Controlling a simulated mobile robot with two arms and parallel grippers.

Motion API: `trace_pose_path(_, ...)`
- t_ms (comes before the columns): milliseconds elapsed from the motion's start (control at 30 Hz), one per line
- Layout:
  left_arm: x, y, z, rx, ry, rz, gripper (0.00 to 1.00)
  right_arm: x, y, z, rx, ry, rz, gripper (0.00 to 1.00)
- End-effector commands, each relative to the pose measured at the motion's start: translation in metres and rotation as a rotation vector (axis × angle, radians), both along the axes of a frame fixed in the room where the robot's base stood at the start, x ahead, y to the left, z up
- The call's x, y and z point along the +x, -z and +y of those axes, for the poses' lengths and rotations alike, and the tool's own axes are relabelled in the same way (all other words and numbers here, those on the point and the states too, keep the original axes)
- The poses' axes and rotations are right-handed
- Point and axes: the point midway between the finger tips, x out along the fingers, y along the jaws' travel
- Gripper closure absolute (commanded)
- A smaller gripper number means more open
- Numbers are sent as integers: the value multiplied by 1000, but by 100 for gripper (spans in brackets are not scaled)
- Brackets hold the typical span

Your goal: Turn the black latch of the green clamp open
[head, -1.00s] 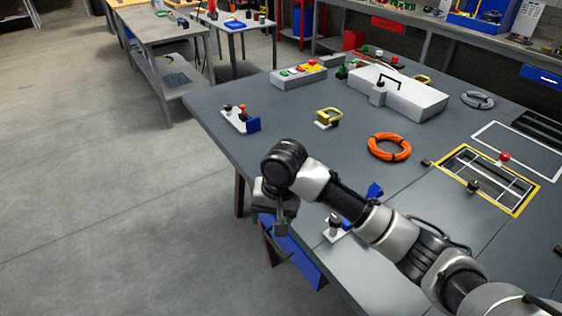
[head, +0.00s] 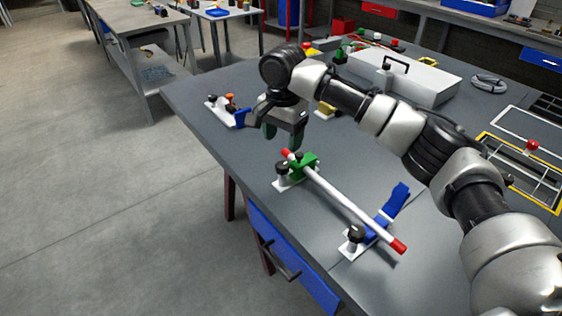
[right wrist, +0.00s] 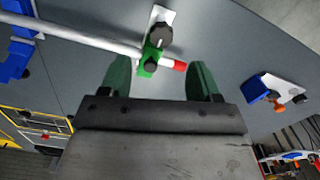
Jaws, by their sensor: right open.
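The green clamp (head: 304,164) sits on a white base plate (head: 288,184) near the table's left edge. One black knob (head: 282,168) stands on the plate and a smaller one sits on the green part; I cannot tell which is the latch. A white rod with red ends (head: 345,202) runs through the clamp. My right gripper (head: 284,137) is just behind and above the clamp, open and empty. In the right wrist view, the green clamp (right wrist: 151,57), black knob (right wrist: 160,35) and rod's red end lie ahead between the spread fingers (right wrist: 161,80). My left gripper is not in view.
A blue clamp (head: 374,232) with a raised blue flap stands near the rod's other end. A white box with a black handle (head: 410,82), a grey ring (head: 489,83) and a yellow-framed grid (head: 525,165) lie farther back. The table's left edge is close.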

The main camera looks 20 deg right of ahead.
Motion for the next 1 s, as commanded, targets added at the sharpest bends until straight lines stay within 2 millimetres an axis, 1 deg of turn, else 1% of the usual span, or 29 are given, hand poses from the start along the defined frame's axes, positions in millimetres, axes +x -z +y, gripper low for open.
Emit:
trace_pose_path(33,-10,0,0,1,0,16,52,0,11,-1,-3,1,4,37)
trace_pose_path(100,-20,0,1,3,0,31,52,-1,25,-1,-2,0,3,37)
trace_pose_path(167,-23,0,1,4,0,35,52,-1,37,-1,-2,0,3,37)
trace_pose_path(267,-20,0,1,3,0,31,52,-1,54,0,-2,-1,2,37)
trace_pose_path(400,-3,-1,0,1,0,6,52,-1,71,0,-2,-2,2,37)
trace_pose_path(500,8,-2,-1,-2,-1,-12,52,0,77,0,0,-2,0,37)
trace_pose_path(567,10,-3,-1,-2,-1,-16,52,0,79,0,0,-2,0,37)
trace_pose_path(800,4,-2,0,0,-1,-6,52,0,80,0,0,-2,0,37)
trace_pose_path(833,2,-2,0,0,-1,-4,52,0,80,0,0,-2,0,39)
trace_pose_path(1000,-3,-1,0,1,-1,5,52,0,80,0,0,-2,0,65)
